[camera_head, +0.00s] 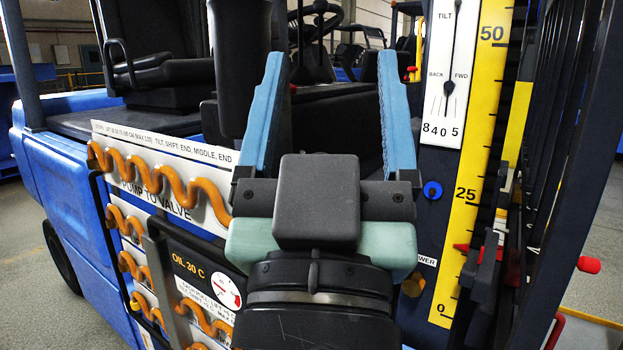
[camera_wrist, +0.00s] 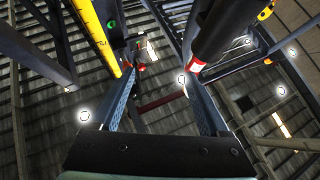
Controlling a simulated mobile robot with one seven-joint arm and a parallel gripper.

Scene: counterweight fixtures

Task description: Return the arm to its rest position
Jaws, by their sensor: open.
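My gripper (camera_head: 322,110) is open in the head view, its two blue fingers wide apart and pointing up. Nothing is between the fingers. It stands in front of a blue forklift (camera_head: 75,165), and its wrist hides part of the machine's side. In the wrist view my gripper (camera_wrist: 155,95) points up toward the ceiling, with empty space between its fingers.
A yellow scale (camera_head: 475,140) and a white tilt gauge (camera_head: 445,80) stand right of my gripper. Orange coiled hoses (camera_head: 160,180) and an oil gauge (camera_head: 225,290) are at left. A red-tipped lever (camera_head: 588,264) sticks out at right. In the wrist view, dark posts and bars rise close around the fingers.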

